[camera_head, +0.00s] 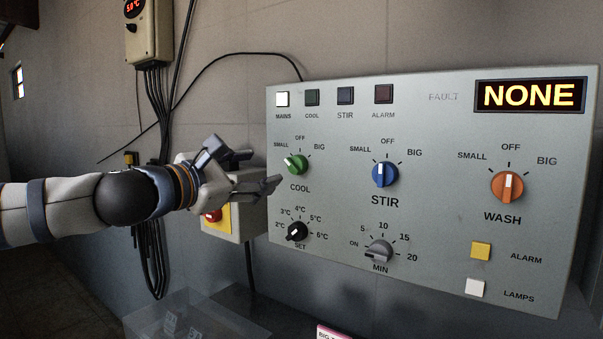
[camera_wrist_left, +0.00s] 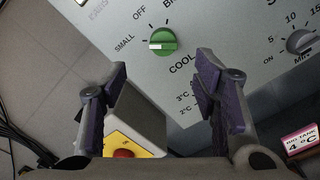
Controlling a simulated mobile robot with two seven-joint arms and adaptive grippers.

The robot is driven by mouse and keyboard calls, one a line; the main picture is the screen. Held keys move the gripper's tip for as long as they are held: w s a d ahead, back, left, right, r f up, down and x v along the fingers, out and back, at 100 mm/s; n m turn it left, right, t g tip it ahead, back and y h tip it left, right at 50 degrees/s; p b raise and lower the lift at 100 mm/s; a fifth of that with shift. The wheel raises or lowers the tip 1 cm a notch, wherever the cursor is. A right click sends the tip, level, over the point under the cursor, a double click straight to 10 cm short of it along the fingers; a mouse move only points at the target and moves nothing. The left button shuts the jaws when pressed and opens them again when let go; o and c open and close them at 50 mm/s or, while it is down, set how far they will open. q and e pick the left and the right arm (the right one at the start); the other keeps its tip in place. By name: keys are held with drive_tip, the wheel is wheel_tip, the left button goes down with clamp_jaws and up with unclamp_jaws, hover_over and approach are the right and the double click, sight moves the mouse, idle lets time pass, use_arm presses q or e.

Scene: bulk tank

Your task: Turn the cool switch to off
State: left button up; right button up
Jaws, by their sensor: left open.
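The cool switch (camera_head: 297,164) is a green round knob with a white pointer mark, at the left of the grey control panel (camera_head: 440,130). Its pointer is turned to the left, toward SMALL; OFF is marked above it. My left gripper (camera_head: 246,167) is open, just left of the switch. In the left wrist view, the green cool switch (camera_wrist_left: 162,42) lies ahead, above and between the open fingers (camera_wrist_left: 161,72), apart from them. My right gripper is in neither view.
The blue stir knob (camera_head: 385,174), orange wash knob (camera_head: 507,187), black set knob (camera_head: 297,231) and grey minutes knob (camera_head: 379,250) are on the same panel. The display (camera_head: 530,95) reads NONE.

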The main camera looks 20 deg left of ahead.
sight(290, 167)
use_arm(q)
drive_tip(key=x, duration=0.7)
drive_tip(key=f+x, duration=0.1)
drive_tip(key=x, duration=0.2)
drive_tip(key=shift+w+d+r+b, duration=0.1)
drive_tip(key=shift+w+d+b, duration=0.05)
drive_tip(key=shift+w+b, duration=0.25)
drive_tip(key=c, duration=1.2)
